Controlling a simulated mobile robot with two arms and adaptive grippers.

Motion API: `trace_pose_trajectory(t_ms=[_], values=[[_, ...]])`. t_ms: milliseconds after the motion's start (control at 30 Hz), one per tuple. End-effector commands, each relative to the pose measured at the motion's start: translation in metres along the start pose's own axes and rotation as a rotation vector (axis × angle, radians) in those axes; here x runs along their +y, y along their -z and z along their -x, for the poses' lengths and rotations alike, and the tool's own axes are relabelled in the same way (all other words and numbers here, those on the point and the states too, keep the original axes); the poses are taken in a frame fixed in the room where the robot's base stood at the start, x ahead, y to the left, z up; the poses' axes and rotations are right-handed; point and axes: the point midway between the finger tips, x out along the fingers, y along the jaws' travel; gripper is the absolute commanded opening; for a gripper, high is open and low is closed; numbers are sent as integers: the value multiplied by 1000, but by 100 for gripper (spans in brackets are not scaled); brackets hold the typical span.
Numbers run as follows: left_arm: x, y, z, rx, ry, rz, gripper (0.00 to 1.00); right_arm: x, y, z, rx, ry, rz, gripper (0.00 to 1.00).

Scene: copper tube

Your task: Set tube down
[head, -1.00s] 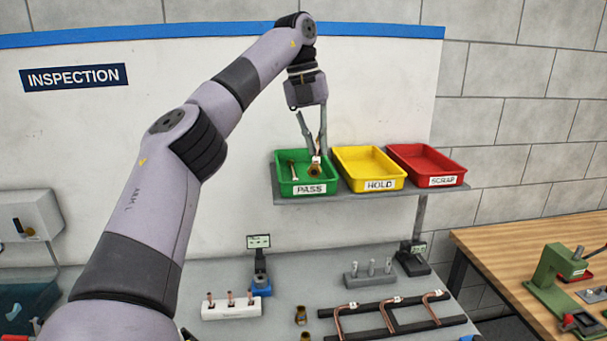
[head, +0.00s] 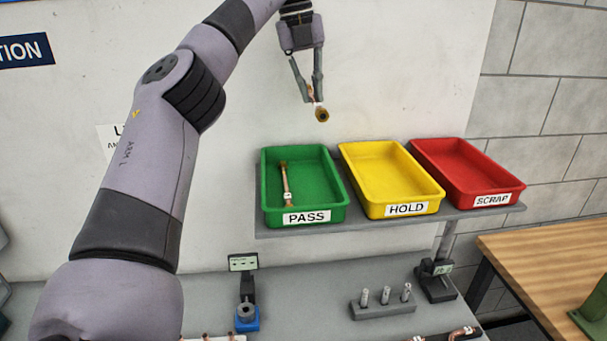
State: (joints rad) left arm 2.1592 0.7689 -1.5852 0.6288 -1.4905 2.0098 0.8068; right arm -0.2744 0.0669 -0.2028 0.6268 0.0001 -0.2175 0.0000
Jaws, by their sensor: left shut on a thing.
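My left gripper (head: 312,95) is shut on a copper tube (head: 321,114). The tube points nearly at the camera, so mostly its round end shows, with a small white tag beside it. The gripper hangs high in front of the white board, above the level of the bins in the picture. The green PASS bin (head: 338,211) is below it on the shelf. Another copper tube (head: 286,180) with a white tag lies in the green bin, along its left side. My right gripper is not in view.
The yellow HOLD bin (head: 427,203) and red SCRAP bin (head: 508,192) stand empty beside the green bin on a grey shelf (head: 385,222). Below are a blue-based fixture (head: 247,318), a grey block with pegs (head: 383,310) and partly cut-off tubes. A wooden bench (head: 530,260) is at right.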

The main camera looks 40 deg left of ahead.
Motion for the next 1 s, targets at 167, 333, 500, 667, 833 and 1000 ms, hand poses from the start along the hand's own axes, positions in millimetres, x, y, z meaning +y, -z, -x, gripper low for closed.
trace_pose_trajectory(t_ms=[167, 333, 500, 667, 833, 1000], values=[[7, 0, -27, 1, 1, -2, 0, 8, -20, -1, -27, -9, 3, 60], [13, 0, -58, 1, -1, 1, 0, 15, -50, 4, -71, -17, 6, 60], [21, 0, -104, 3, -2, 1, 0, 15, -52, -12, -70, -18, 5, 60], [28, 0, -133, -1, -3, 2, 0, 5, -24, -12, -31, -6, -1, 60], [31, -1, -151, -2, 0, 2, 0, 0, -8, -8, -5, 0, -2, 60], [35, 0, -169, -2, -3, 2, 0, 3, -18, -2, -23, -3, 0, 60]])
